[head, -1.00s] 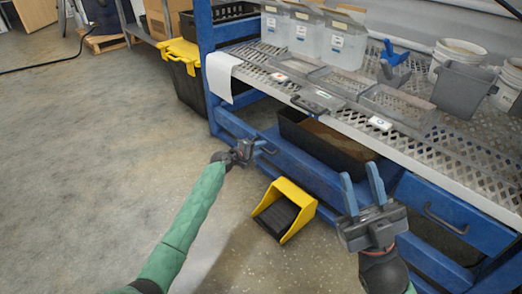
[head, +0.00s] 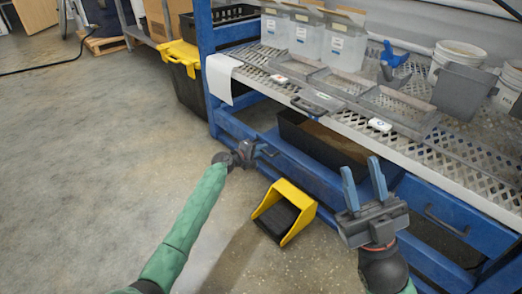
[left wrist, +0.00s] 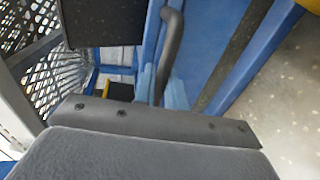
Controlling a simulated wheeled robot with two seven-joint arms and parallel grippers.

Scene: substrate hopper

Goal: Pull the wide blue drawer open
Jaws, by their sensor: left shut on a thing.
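The wide blue drawer (head: 310,174) is low under the perforated bench and stands partly out, with a black bin (head: 290,122) of brown material showing behind its front. My left gripper (head: 256,151) is at the left part of the drawer front, shut on the dark handle. In the left wrist view the bar handle (left wrist: 171,45) runs between the blue fingertips (left wrist: 160,92); the palm hides part of the grip. My right gripper (head: 364,185) is open and empty, fingers pointing up, in front of the bench's right part.
A yellow and black step-like box (head: 284,212) stands on the floor just below the drawer front. Another blue drawer with a handle (head: 446,220) is at the right. Trays and clear bins (head: 305,38) stand on the bench (head: 460,165).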

